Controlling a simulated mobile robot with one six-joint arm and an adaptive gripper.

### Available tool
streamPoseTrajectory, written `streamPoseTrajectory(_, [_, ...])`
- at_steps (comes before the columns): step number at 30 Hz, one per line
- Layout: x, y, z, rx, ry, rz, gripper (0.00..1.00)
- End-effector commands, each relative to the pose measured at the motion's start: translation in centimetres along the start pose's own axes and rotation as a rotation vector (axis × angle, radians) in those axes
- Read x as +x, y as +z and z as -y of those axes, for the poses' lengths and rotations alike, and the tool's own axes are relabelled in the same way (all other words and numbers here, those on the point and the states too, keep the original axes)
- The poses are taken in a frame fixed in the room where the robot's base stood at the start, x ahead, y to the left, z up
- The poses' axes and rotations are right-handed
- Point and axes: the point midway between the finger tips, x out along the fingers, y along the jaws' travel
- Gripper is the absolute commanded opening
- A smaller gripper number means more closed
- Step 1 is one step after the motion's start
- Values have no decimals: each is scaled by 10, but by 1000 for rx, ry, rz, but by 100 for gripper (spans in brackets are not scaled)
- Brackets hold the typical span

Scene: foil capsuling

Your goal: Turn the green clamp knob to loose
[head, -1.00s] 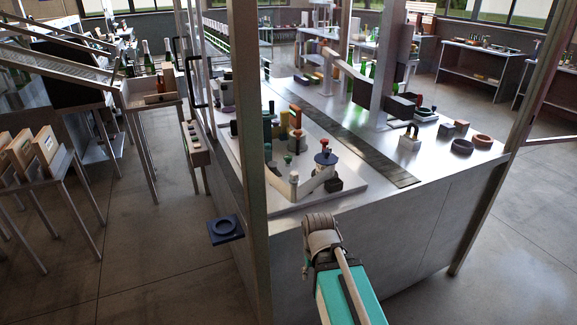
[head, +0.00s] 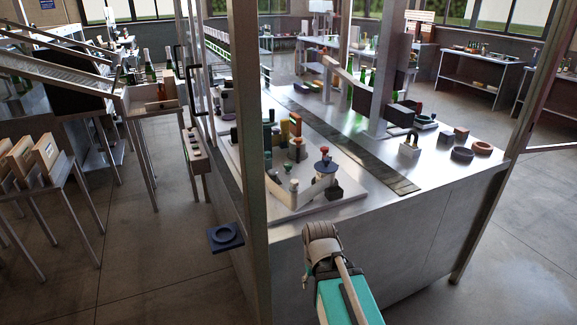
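A small green knob (head: 288,168) stands on the pale fixture plate (head: 296,214) near the close corner of the metal bench, behind the frame post. It is small, and I cannot read whether it is tight or loose. A white angled fixture piece (head: 294,188) stands just in front of it, and a blue part with a red top (head: 325,160) is to its right. My arm, teal and grey, rises from the bottom centre in front of the bench. Its visible grey joint is apart from the fixture. My gripper's fingers do not show.
A tall metal post (head: 247,150) stands left of the fixture. A dark strip (head: 350,150) runs along the bench (head: 420,205).

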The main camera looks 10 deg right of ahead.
Motion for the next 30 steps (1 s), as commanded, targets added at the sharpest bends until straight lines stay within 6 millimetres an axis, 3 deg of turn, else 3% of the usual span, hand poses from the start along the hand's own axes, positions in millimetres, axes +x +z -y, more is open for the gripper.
streamPoseTrajectory(12, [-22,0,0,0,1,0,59])
streamPoseTrajectory(30, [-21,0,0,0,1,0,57])
